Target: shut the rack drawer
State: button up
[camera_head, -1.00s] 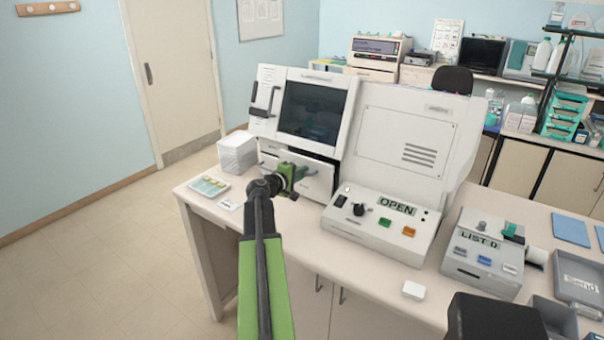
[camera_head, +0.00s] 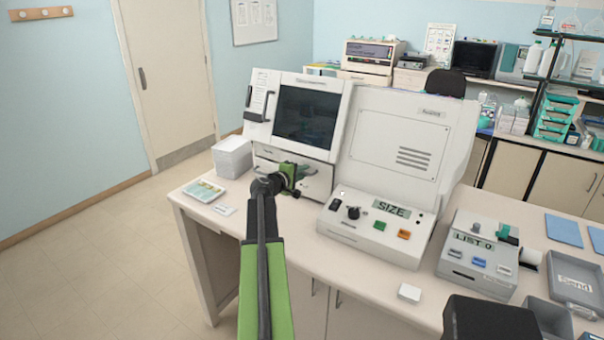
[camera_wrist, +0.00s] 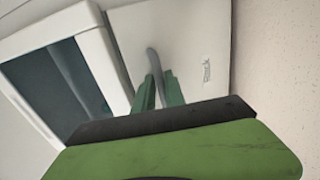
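The white stainer (camera_head: 343,105) has a dark window (camera_head: 306,116), with the rack drawer (camera_head: 318,180) low under it. In the head view the drawer front sits close to the body; any small gap is hidden. My gripper (camera_head: 290,178) is at the drawer's front. In the wrist view my gripper (camera_wrist: 160,85) has its two green fingers close together, one on each side of the grey drawer handle (camera_wrist: 152,60), and looks shut on it. The pale drawer front (camera_wrist: 190,45) lies just beyond. The panel display (camera_head: 391,207) reads SIZE.
A white box (camera_head: 232,160) and a slide tray (camera_head: 204,191) stand left of the stainer. The control panel (camera_head: 365,238) juts out on the right. A second device (camera_head: 488,248) reads LIST 0. A small white block (camera_head: 409,292) lies near the bench's front edge.

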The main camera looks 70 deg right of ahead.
jog(key=p+v, duration=0.3)
jog(key=v, duration=1.4)
jog(key=shift+a+p, duration=0.25)
jog(key=shift+p, duration=0.05)
